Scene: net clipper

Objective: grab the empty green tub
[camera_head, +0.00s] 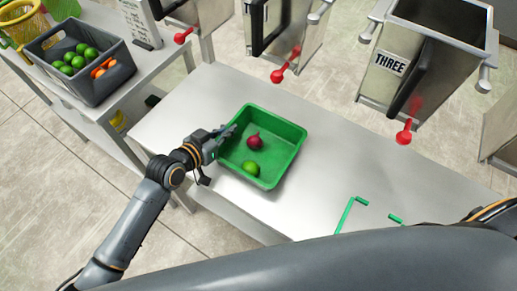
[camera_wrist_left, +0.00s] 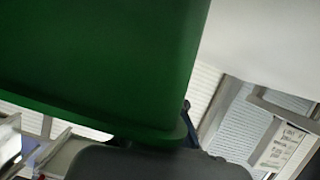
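A green tub (camera_head: 286,160) stands on the metal table and is not empty: a dark red onion (camera_head: 255,142) and a green lime (camera_head: 250,168) lie in it. My left gripper (camera_head: 224,134) is at the tub's left rim, with its fingertips at the upper left part of the wall. Whether the fingers are closed on the rim is not clear. In the left wrist view the green tub (camera_wrist_left: 110,60) fills the upper left, close to the lens, and its edge overlaps the dark gripper part at the bottom. My right gripper is out of view.
Green corner marks (camera_head: 347,214) lie on the table at the lower right. A grey crate (camera_head: 97,92) of limes and orange vegetables stands on a side table. Metal hoppers with red handles, one labelled THREE (camera_head: 391,62), stand along the back. The table right of the tub is clear.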

